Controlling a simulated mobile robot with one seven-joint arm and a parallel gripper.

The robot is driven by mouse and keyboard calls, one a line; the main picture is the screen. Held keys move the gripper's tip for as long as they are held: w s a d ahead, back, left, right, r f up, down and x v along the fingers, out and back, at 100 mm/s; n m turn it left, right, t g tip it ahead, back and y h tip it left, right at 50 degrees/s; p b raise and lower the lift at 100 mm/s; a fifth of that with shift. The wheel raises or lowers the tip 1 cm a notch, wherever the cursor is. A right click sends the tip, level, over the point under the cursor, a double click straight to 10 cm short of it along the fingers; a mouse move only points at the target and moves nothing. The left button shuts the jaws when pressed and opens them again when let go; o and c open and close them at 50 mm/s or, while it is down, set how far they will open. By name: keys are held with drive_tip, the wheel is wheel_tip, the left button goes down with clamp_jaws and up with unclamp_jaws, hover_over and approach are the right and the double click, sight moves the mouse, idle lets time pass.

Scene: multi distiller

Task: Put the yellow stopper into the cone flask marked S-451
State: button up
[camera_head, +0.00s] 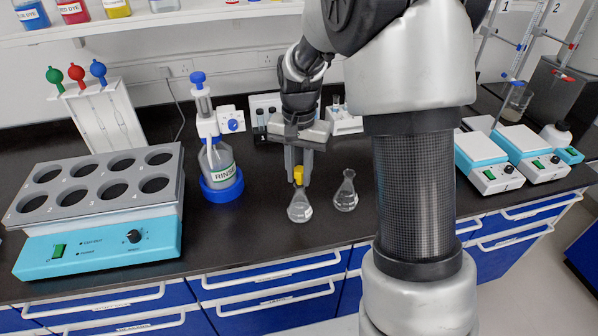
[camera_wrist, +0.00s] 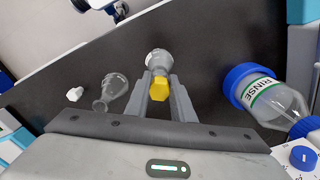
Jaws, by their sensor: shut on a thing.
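My gripper (camera_head: 298,180) points down over the black bench, its fingers shut on the yellow stopper (camera_head: 298,174). The stopper also shows between the fingers in the wrist view (camera_wrist: 159,87). A clear cone flask (camera_head: 299,209) stands upright right below the stopper; in the wrist view this flask (camera_wrist: 157,60) lies just beyond it. Whether the stopper touches or enters the flask's mouth I cannot tell. A second clear cone flask (camera_head: 346,194) stands upright to the right, apart from the gripper. The markings on both flasks are too small to read, so I cannot tell which is S-451.
A RINSE bottle (camera_head: 222,165) with a blue base stands left of the gripper. A grey rack with holes (camera_head: 100,185) fills the left bench. Hotplates (camera_head: 490,160) stand at the right. A small white piece (camera_wrist: 74,94) lies beside the second flask. Bench in front of the RINSE bottle is clear.

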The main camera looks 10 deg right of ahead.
drive_tip(key=shift+f+b, duration=0.35)
drive_tip(key=shift+f, duration=0.2)
drive_tip(key=o, duration=1.1)
drive_tip(key=shift+r, duration=0.15)
wheel_tip(320, 180, up, 17)
drive_tip(key=p, duration=0.1)
drive_tip(key=shift+p, duration=0.4)
drive_tip(key=shift+r, duration=0.1)
